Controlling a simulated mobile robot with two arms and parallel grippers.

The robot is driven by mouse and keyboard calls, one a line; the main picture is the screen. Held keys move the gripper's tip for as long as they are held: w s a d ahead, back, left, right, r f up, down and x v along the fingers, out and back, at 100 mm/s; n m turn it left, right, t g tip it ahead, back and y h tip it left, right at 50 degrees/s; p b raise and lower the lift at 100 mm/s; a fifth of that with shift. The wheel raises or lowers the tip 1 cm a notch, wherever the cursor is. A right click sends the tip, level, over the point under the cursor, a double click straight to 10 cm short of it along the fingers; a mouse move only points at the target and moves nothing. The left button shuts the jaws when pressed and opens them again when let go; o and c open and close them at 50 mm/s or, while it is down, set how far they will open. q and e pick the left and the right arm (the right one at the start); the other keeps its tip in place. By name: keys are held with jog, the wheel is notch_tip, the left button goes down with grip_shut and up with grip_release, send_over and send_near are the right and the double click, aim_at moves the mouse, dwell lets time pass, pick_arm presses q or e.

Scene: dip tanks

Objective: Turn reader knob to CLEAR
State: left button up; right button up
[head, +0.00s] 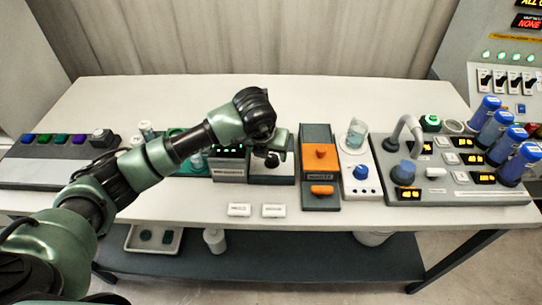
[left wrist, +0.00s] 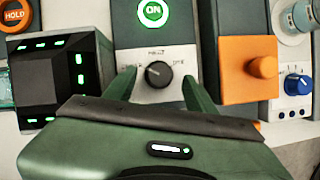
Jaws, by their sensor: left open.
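The reader knob (left wrist: 158,74) is a small round black knob on a pale panel (left wrist: 155,95) in the left wrist view. Its light mark appears to point to the upper left. Small labels sit on both sides of it, too small to read surely. My left gripper (left wrist: 160,82) is open, with one green finger on each side of the knob. I cannot tell whether the fingers touch it. In the head view my left gripper (head: 277,147) is over the small grey unit (head: 272,178) and hides part of it. My right gripper is not in view.
A green ON button (left wrist: 153,12) lies just beyond the knob. A black box with green lights (left wrist: 58,75) stands close on the left and an orange block (left wrist: 248,70) close on the right.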

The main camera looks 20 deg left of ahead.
pick_arm(q)
jog(key=b+v, duration=0.1)
jog(key=v, duration=0.4)
jog(key=shift+r, duration=0.25)
jog(key=shift+s+f, duration=0.1)
